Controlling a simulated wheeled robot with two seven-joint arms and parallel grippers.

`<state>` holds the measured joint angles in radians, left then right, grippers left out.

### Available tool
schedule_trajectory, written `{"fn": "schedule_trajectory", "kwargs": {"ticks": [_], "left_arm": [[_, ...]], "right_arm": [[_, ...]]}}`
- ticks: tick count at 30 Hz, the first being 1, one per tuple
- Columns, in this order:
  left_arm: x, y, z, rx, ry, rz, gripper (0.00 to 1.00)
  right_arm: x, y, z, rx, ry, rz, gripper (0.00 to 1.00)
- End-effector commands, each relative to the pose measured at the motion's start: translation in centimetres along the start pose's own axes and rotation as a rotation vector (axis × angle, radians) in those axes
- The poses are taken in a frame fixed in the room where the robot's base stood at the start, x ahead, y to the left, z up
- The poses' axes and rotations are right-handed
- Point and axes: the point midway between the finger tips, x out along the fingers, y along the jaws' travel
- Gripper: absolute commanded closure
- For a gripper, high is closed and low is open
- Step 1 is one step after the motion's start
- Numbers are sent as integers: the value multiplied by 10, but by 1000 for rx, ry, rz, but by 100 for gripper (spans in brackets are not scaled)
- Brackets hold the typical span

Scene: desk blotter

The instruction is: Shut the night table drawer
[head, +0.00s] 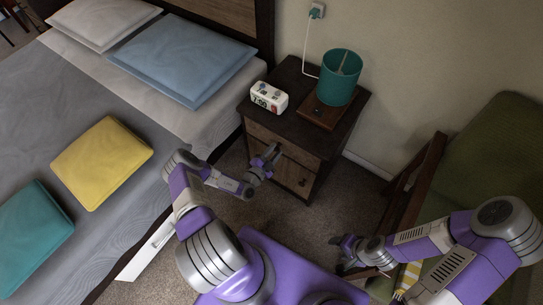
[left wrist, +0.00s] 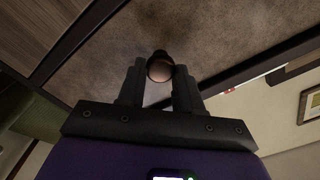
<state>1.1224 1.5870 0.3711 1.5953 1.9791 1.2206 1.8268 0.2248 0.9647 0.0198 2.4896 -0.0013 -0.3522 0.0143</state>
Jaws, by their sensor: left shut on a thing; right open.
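The night table (head: 325,135) stands against the wall beside the bed, dark on top with brown wooden fronts. My left gripper (head: 268,158) is at its upper drawer front (head: 290,151). In the left wrist view, the fingers (left wrist: 158,85) are shut on a round brown drawer knob (left wrist: 160,69). In the head view the gripper hides this knob. A lower knob (head: 303,183) shows below. How far the drawer stands out is hard to tell. My right gripper (head: 342,252) is open and empty, low near the armchair.
The bed (head: 75,130) is on the left, the green armchair (head: 490,150) on the right. Bare carpet (head: 335,200) lies in front of the table.

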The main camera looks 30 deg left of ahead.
Motion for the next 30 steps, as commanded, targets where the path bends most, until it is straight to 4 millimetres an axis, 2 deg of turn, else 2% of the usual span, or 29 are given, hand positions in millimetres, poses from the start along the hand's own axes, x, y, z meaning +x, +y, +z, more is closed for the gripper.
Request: {"fn": "schedule_trajectory", "kwargs": {"ticks": [7, 8, 12, 13, 23, 30], "left_arm": [[5, -1, 0, 1, -3, 1, 100], [5, -1, 0, 1, -3, 1, 64], [4, -1, 0, 1, -3, 2, 42], [4, 0, 0, 1, -3, 2, 39], [-1, 0, 0, 0, -5, 4, 39], [-39, -2, 0, -1, -8, 3, 39]], "right_arm": [[0, 0, 1, 0, -1, 0, 40], [0, 0, 1, 0, -1, 0, 40], [0, 0, 0, 0, -1, 0, 40], [0, 0, 0, 0, -1, 0, 40], [-2, -1, 0, 0, -1, 0, 40], [-13, -5, 1, 0, -1, 0, 40]]}}
